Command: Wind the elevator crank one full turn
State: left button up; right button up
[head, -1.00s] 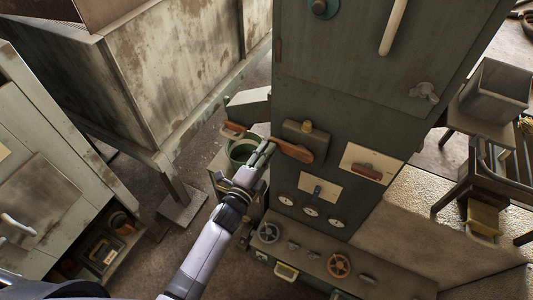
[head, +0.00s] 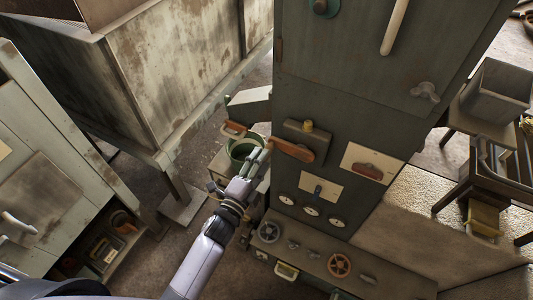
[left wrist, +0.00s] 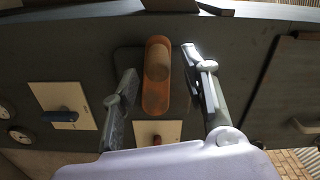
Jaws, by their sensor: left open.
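The crank is an orange arm (head: 294,151) on the front of the grey-green cabinet, below a dark plate with a brass-coloured stud (head: 308,126). It points left and slightly up in the head view. In the left wrist view the orange crank (left wrist: 156,92) appears between my fingers, with its brown rounded grip (left wrist: 158,60) facing the camera. My left gripper (head: 264,151) is open at the crank's left end; its fingers (left wrist: 163,88) flank the crank in the wrist view. I see no clear contact. My right gripper is not in view.
A panel with a red handle (head: 368,169) is right of the crank. Gauges (head: 311,210) and a ledge with handwheels (head: 340,264) are below. A green bucket (head: 240,148) stands behind my left gripper. A pale cabinet (head: 60,180) is at left.

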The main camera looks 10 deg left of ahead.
pick_arm(q)
jog(key=v, duration=0.8)
jog(key=n+b, duration=1)
jog(key=n, duration=0.5)
send_near(273, 142)
jog(key=x, duration=0.4)
jog(key=f+p+x, duration=0.1)
jog(key=x, duration=0.1)
jog(key=shift+w+a, duration=0.1)
jog(key=shift+w, duration=0.25)
jog(key=shift+c, duration=0.3)
grip_shut()
